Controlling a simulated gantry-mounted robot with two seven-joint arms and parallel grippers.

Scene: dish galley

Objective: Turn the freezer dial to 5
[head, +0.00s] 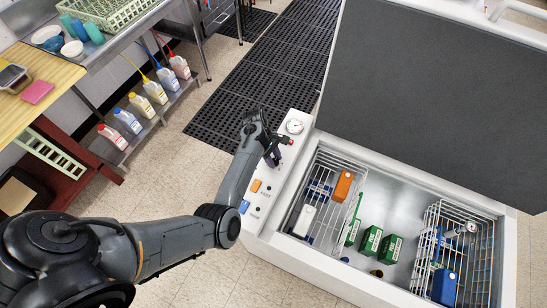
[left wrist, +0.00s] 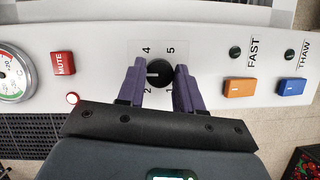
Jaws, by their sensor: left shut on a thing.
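The freezer dial (left wrist: 159,73) is a round black knob on the white control panel. The numerals 4 and 5 show above it, and 2 and 1 show partly below. A short white mark on the knob points left, between the 2 and the 4; a finger covers the panel there. My left gripper (left wrist: 160,84) is shut on the dial, one purple finger on each side. In the head view this gripper (head: 272,158) is at the freezer's (head: 357,287) left panel and hides the dial. My right gripper is not in view.
A gauge (left wrist: 14,80), a red MUTE button (left wrist: 62,63), an orange FAST switch (left wrist: 238,87) and a blue THAW switch (left wrist: 291,87) share the panel. The freezer lid (head: 430,90) stands open over wire baskets (head: 330,165). Bottles stand on a shelf at the left.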

